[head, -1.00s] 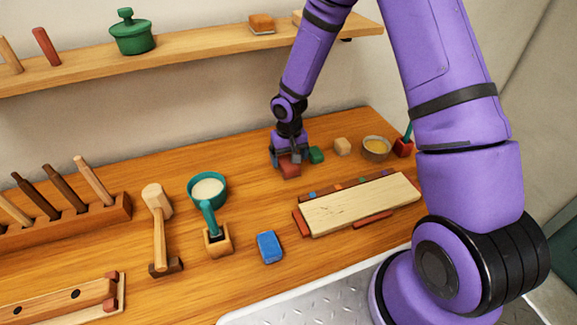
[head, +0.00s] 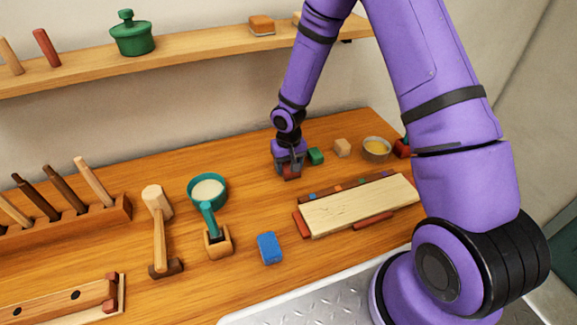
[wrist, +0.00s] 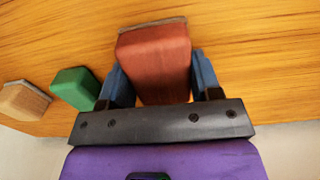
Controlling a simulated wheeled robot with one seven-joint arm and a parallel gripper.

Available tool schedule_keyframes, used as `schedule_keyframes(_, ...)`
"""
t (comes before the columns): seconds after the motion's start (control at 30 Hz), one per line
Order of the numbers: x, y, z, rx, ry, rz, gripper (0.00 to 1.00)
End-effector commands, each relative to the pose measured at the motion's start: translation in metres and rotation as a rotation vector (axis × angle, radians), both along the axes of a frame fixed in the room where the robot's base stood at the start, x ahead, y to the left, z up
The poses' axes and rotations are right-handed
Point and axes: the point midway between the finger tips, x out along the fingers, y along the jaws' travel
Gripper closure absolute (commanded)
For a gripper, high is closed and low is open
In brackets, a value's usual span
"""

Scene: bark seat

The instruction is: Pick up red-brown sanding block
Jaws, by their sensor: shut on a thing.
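The red-brown sanding block (wrist: 154,62) sits between the two blue-grey fingers of my gripper (wrist: 160,80) in the wrist view. A thin grey layer shows along its far edge. In the head view the block (head: 291,173) shows below my gripper (head: 287,168), at or just above the bench top; I cannot tell if it touches the wood. My gripper is shut on the block and hides part of it.
A green block (head: 316,156) and a tan block (head: 342,148) stand close to the right of my gripper, with a bowl (head: 376,149) beyond. A pale board (head: 360,204) lies in front. A blue block (head: 269,248) and a teal pan (head: 207,190) are nearer left. A shelf (head: 190,46) runs behind.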

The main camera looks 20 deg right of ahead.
Motion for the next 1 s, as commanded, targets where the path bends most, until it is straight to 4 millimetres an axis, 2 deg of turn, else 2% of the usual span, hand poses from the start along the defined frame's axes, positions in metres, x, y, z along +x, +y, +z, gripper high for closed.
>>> schedule_keyframes(0.27, 0.001, 0.000, 0.013, 0.001, -0.003, -0.001, 0.67)
schedule_keyframes(0.43, 0.001, 0.000, 0.036, 0.001, -0.005, -0.002, 0.67)
schedule_keyframes(1.0, -0.115, 0.030, 0.046, -0.001, 0.001, 0.004, 0.67)
